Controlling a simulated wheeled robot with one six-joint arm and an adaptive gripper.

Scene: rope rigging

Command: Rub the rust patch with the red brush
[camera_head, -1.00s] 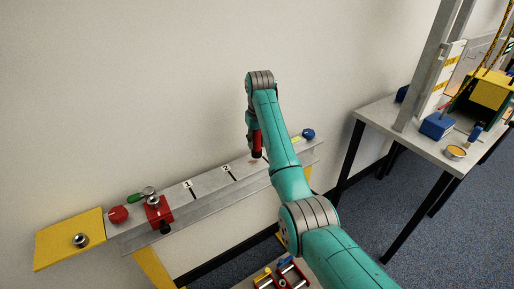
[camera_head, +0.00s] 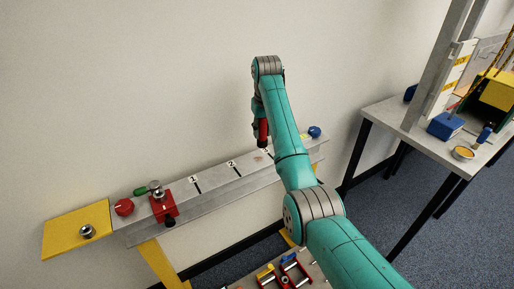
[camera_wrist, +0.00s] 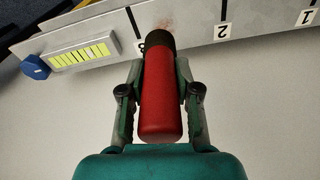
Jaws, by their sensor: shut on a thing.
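My gripper (camera_wrist: 160,92) is shut on the red brush (camera_wrist: 163,100), with its fingers on either side of the handle. The brush's dark end (camera_wrist: 159,40) points toward the metal rail. In the head view the red brush (camera_head: 262,132) hangs below my wrist, over the right part of the rail. The rust patch (camera_wrist: 166,22) is a faint reddish-brown smudge on the rail's pale face, just beyond the brush end in the wrist view. The brush end partly covers that area, and I cannot tell whether it touches the patch.
The rail (camera_head: 215,190) carries numbered marks, a red clamp block (camera_head: 163,209), a red knob (camera_head: 124,207) and a yellow plate (camera_head: 70,236) at left. A blue knob (camera_head: 314,132) is at its right end. A grey table (camera_head: 390,116) stands at right.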

